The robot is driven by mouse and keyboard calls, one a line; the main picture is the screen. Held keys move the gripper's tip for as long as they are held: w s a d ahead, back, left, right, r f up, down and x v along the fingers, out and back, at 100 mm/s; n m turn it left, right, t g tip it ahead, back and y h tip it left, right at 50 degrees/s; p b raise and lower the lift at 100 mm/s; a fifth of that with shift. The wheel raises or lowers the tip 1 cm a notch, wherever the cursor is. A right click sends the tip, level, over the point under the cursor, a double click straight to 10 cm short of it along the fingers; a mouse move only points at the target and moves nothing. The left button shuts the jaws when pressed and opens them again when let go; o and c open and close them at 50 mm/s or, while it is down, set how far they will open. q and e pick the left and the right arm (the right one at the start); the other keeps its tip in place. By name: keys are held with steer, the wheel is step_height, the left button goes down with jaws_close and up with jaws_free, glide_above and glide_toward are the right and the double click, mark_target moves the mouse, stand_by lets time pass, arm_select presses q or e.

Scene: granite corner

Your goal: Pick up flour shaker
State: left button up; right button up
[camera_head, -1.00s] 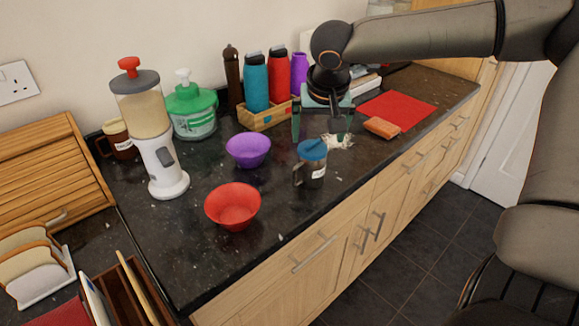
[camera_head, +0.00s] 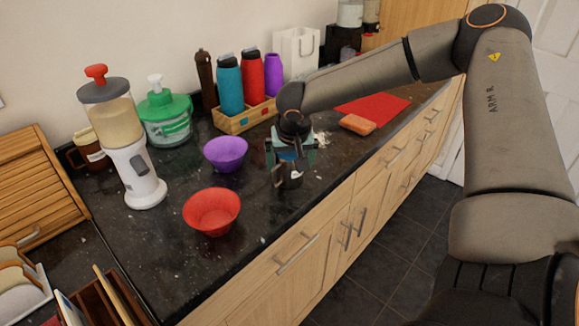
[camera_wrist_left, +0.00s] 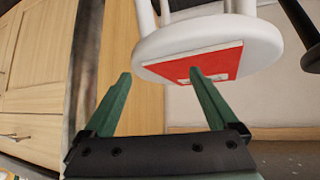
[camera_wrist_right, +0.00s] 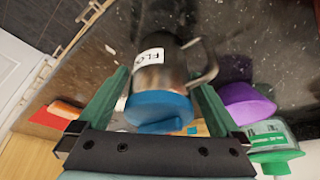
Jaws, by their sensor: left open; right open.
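The flour shaker (camera_head: 291,182) stands upright on the dark counter near its front edge. My right gripper (camera_head: 291,160) is directly above it, open, and hides most of its blue lid in the head view. In the right wrist view the shaker (camera_wrist_right: 162,72) shows its blue lid, a white label with part of "FLOUR", and a side handle. It lies between the open fingers of the right gripper (camera_wrist_right: 158,88), not gripped. My left gripper (camera_wrist_left: 160,76) is open and empty in its wrist view; it is not in the head view.
A red bowl (camera_head: 211,211) and a purple bowl (camera_head: 225,153) stand left of the shaker. A sponge (camera_head: 357,124) lies to its right. A bottle crate (camera_head: 243,120) is behind. A white stool-like object (camera_wrist_left: 210,45) is close to my left gripper.

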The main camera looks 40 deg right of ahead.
steer(key=shift+w+d+f, duration=0.1)
steer(key=shift+w+f, duration=0.05)
steer(key=shift+f, duration=0.3)
steer(key=shift+r, duration=0.1)
steer(key=c, duration=1.3)
